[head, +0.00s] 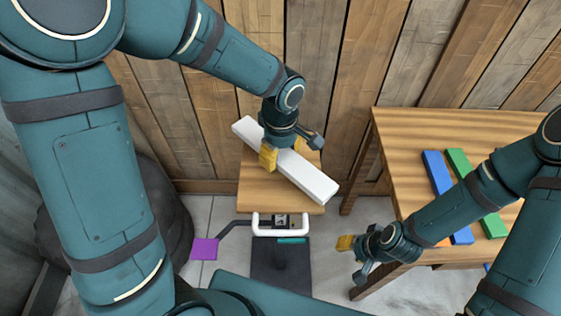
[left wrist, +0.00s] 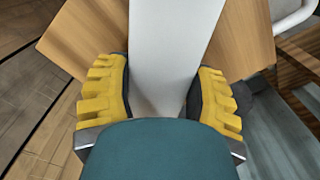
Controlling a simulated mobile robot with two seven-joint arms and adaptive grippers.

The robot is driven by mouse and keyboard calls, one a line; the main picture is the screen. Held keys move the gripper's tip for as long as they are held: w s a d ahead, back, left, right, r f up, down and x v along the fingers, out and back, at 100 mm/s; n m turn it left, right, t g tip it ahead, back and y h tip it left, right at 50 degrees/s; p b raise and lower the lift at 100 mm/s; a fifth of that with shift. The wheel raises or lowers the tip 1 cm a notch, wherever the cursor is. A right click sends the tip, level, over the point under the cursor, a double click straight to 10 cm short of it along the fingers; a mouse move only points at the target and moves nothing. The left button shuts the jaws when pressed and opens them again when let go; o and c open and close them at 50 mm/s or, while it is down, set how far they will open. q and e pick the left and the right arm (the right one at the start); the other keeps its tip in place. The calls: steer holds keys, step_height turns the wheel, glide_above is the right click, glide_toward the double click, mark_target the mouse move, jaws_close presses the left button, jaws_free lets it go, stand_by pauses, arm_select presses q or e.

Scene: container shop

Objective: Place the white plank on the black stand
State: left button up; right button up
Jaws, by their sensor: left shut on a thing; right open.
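A long white plank (head: 312,178) lies diagonally across the top of a small wooden table, its ends reaching toward the wall and the front right edge. My left gripper (head: 288,152) is shut around its middle from above. In the left wrist view the plank (left wrist: 172,40) runs between the yellow-padded fingers of the gripper (left wrist: 165,100). I cannot tell whether the plank touches the wood. A black square base (head: 280,265), likely the black stand, is on the floor in front of the small table. My right gripper (head: 352,259) is open and empty, right of it.
The small wooden table (head: 256,190) stands against the plank wall. A white handle (head: 281,231) is at its front, with a purple square (head: 204,249) on a dark arm to the left. A larger table (head: 405,150) at right carries blue (head: 436,172) and green (head: 458,163) planks.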

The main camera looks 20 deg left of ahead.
mark_target(281, 162)
arm_select(q)
steer(key=shift+f+b, duration=0.3)
steer(key=shift+f, duration=1.3)
steer(key=shift+f, duration=0.1)
steer(key=o, duration=1.3)
steer(key=shift+r, duration=0.3)
step_height(281, 162, up, 12)
steer(key=p, duration=0.2)
steer(key=shift+f+p, duration=0.15)
steer(key=shift+p, duration=0.15)
